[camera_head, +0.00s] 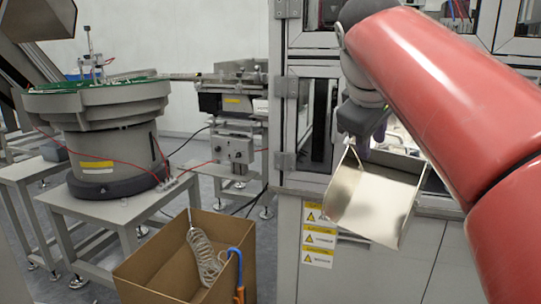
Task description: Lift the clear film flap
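My gripper (370,140) hangs at the end of my red arm, in front of the machine cabinet's opening. Its dark fingers are small and partly in shadow, so I cannot tell whether they are apart or shut. A shiny metal tray-like chute (372,203) with raised side walls slopes out just below the fingers at the cabinet front. I cannot tell whether the fingers touch its upper edge. I cannot make out a clear film flap; a bright opening (403,138) shows behind the gripper, partly hidden by my gripper and arm.
A cardboard box (150,272) stands at the lower middle, with a coiled hose (203,255) and a blue-handled tool (238,262) at it. A round bowl feeder (108,125) stands on a table at left. The grey cabinet (300,175) carries yellow warning labels (318,235).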

